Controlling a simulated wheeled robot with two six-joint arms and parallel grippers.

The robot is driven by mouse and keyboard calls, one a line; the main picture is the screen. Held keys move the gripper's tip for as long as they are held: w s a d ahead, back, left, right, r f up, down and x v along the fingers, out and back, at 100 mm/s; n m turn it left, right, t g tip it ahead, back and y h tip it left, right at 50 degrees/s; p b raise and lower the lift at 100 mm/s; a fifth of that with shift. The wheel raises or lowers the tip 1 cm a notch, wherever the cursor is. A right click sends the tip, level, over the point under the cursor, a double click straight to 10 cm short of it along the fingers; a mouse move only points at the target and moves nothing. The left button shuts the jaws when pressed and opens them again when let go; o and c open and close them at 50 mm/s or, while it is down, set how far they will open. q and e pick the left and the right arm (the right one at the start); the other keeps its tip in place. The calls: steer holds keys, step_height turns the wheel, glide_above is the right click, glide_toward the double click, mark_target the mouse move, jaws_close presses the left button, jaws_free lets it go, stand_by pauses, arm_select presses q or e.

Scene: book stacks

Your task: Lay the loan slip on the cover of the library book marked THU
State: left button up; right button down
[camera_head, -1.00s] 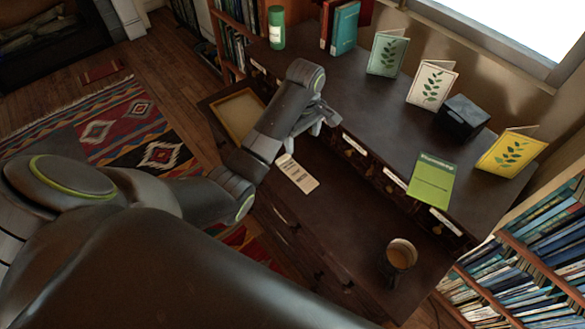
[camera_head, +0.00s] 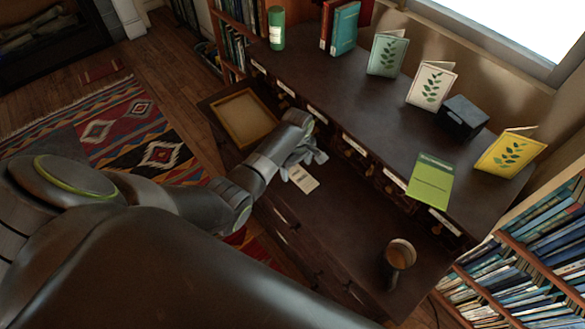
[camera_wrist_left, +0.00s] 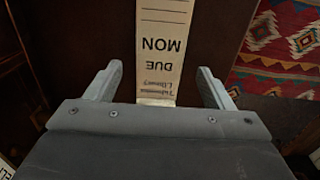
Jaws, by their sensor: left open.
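The loan slip (camera_head: 304,181), a pale strip with dark print, lies on the cabinet's lower dark ledge. In the left wrist view the slip (camera_wrist_left: 163,48) reads upside down "DUE MON". My left gripper (camera_head: 306,164) is open above the slip and hides part of it. In the left wrist view my left gripper (camera_wrist_left: 161,72) has one finger on each side of the slip, with gaps to both. A green book (camera_head: 431,181) with dark lettering lies flat on the upper top near its front edge. I cannot read THU on any cover. My right gripper is out of view.
A wooden tray (camera_head: 243,119) lies left of the slip and a mug (camera_head: 400,255) stands right on the lower ledge. Above are a green canister (camera_head: 276,28), upright books (camera_head: 343,27), folded leaf cards (camera_head: 387,54) and a black box (camera_head: 462,117). The ledge between slip and mug is clear.

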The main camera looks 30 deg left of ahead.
mark_target(297, 173)
arm_select(q)
steer(key=shift+f, duration=0.6)
steer(key=shift+c, duration=0.3)
steer(key=c, duration=1.1)
steer(key=shift+o, duration=0.2)
steer(key=shift+r, duration=0.15)
step_height(297, 173, up, 10)
